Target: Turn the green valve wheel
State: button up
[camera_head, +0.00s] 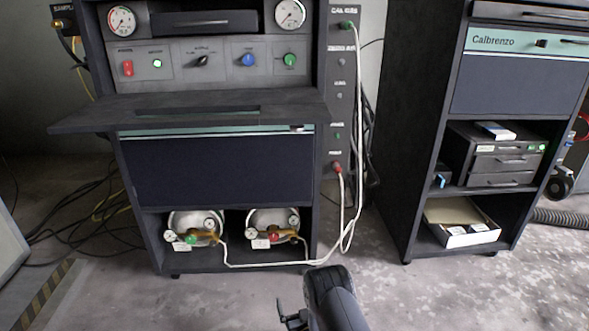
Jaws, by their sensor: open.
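The green valve wheel (191,238) is small and sits on a brass valve in front of the left gas bottle (194,222), on the low shelf of the left cabinet. A red valve wheel (274,237) sits on a similar brass valve at the right bottle (272,220). My gripper (286,312) is at the bottom of the view, below and to the right of the green wheel and apart from it. It is open, and I see nothing between its fingers. My arm partly hides it.
The cabinet's fold-out shelf (75,117) juts out above the bottles. A white hose (350,215) runs from the valves up to the side panel. A second cabinet (405,130) stands at right. Loose cables (95,225) lie at left. The floor in front is mostly clear.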

aim_at(190, 239)
jog(key=l+u, duration=0.4)
jog(key=k+l+u, duration=0.15)
jog(key=l+u, duration=0.3)
jog(key=j, duration=0.1)
